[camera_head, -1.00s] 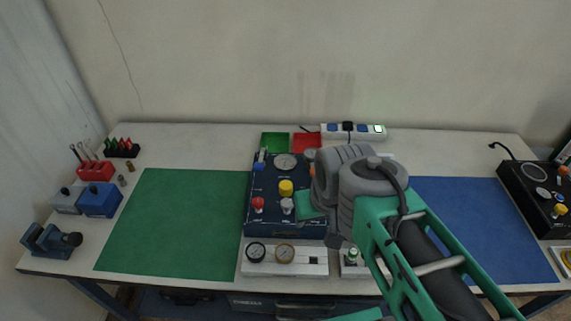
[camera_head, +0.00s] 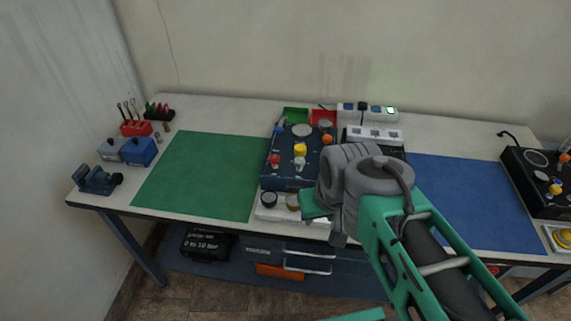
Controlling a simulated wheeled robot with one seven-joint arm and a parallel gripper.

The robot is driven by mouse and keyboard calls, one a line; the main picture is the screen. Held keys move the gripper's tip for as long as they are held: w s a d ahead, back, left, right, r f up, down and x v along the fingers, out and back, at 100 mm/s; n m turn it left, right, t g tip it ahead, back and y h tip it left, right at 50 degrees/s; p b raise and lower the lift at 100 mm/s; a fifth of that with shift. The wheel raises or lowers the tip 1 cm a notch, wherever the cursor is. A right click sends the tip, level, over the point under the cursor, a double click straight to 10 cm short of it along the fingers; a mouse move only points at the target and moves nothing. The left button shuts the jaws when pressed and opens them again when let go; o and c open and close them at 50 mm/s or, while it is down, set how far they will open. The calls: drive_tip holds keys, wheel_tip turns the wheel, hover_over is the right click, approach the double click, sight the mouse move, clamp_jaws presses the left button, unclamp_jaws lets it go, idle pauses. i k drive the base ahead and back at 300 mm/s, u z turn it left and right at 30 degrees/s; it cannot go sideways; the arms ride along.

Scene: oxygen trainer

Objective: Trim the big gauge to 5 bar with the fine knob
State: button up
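The dark blue trainer panel (camera_head: 284,179) lies on the bench near the middle. The big gauge (camera_head: 302,130) is at its top; its needle is too small to read. A yellow knob (camera_head: 300,149), a red knob (camera_head: 274,160), a grey-white knob (camera_head: 299,163) and an orange knob (camera_head: 327,139) stand on the panel. I cannot tell which is the fine knob. My gripper (camera_head: 312,204) shows only partly, as a green piece over the white gauge strip below the panel. My grey wrist hides the fingers and the panel's right part.
The white strip (camera_head: 265,213) carries two small gauges (camera_head: 269,199). A green mat (camera_head: 200,175) lies left and a blue mat (camera_head: 470,200) right. Another black panel (camera_head: 535,190) is far right.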

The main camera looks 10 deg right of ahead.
sight(299, 162)
drive_tip(key=u, duration=3.05)
drive_tip(key=k, duration=0.9)
drive_tip(key=z, duration=1)
drive_tip(key=i, duration=1)
